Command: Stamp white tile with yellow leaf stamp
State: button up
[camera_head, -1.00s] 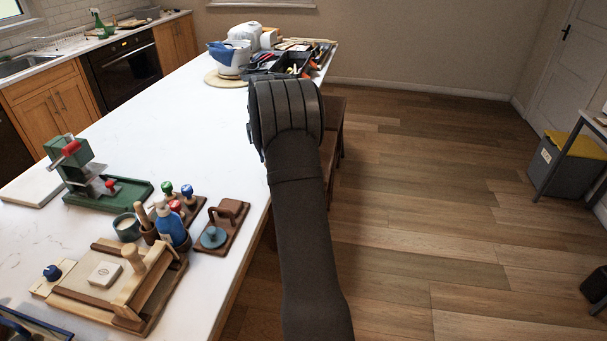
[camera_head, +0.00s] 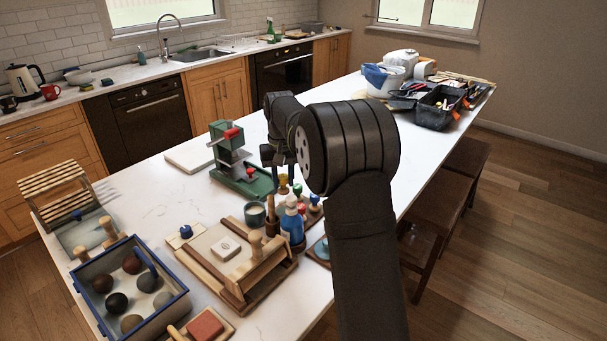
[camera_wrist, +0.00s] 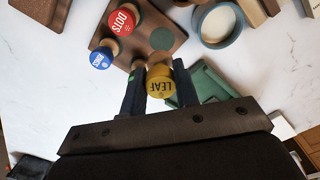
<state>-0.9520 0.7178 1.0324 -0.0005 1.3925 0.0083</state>
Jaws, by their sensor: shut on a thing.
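The yellow leaf stamp (camera_wrist: 160,85), lettered "LEAF", is between the fingers of my gripper (camera_wrist: 160,88) in the wrist view. My gripper is shut on it. In the head view the yellow stamp (camera_head: 283,181) shows below my wrist, beside the other stamps. I cannot tell whether its base is clear of the wooden stamp rack (camera_wrist: 172,22). The white tile (camera_head: 226,248) lies flat on a pale board in the wooden frame, left of and nearer than my gripper. It has a faint mark on top, too small to read.
Red (camera_wrist: 122,22) and blue (camera_wrist: 101,59) stamps stand in the rack close to my gripper. A cup of pale liquid (camera_wrist: 219,22) is near. A blue bottle (camera_head: 293,222) and a wooden roller stand between stamps and tile. The green press (camera_head: 243,172) is behind.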

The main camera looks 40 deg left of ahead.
aim_at(283, 190)
jog(key=shift+s+f, duration=0.1)
jog(key=shift+s, duration=0.1)
jog(key=shift+f, duration=3.05)
jog(key=shift+f, duration=0.3)
jog(key=o, duration=1)
jog(key=shift+o, duration=0.2)
jog(key=shift+r, duration=0.1)
notch_tip(283, 190, up, 17)
jog(key=shift+r, duration=0.15)
